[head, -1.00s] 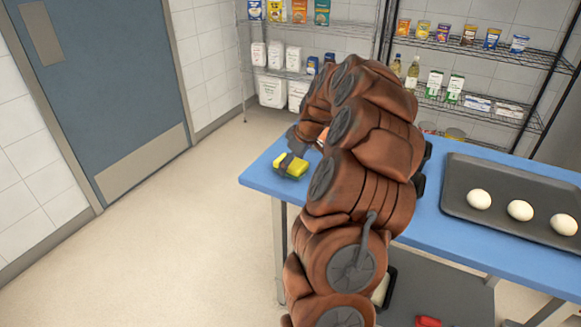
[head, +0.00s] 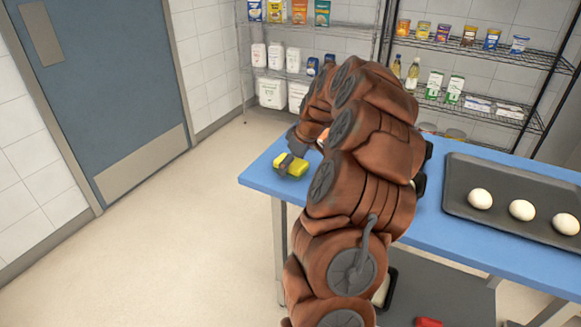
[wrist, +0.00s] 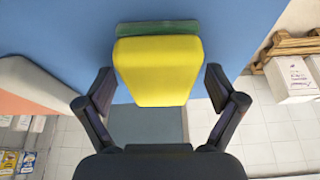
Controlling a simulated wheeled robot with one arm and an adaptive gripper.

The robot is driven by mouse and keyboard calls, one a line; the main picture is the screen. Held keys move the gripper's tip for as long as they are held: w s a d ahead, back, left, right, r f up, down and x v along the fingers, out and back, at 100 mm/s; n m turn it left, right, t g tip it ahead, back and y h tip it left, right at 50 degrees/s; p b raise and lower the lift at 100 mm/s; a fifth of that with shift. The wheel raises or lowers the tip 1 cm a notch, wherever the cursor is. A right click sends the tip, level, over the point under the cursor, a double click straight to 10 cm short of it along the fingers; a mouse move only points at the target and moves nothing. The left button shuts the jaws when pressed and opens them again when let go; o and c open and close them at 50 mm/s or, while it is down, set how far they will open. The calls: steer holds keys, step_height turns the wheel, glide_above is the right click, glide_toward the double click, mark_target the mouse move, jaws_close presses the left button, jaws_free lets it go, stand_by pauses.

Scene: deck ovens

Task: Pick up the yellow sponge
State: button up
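The yellow sponge (head: 292,166) with a dark green scouring layer lies near the left end of the blue table (head: 258,176). In the wrist view the sponge (wrist: 158,72) sits centred between the two dark fingers of my gripper (wrist: 160,85). The fingers are spread, one on each side of it, with a narrow gap showing on both sides. In the head view my arm hides part of the table, and the gripper (head: 288,160) is at the sponge.
A dark tray (head: 462,205) with pale dough balls stands on the table to the right. A pale and orange object (wrist: 35,90) lies close by at the left in the wrist view. Wire shelves (head: 450,95) with goods stand behind. Floor left of the table is clear.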

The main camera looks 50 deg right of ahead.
steer(key=c, duration=1)
steer(key=shift+r, duration=0.1)
steer(key=shift+c, duration=0.2)
steer(key=shift+r+p, duration=0.35)
steer(key=shift+p, duration=0.3)
steer(key=shift+w+r+b, duration=0.1)
steer(key=shift+r+b, duration=0.2)
steer(key=shift+r, duration=0.05)
step_height(320, 180, up, 9)
steer(key=shift+f+b, duration=0.1)
steer(key=shift+b, duration=0.5)
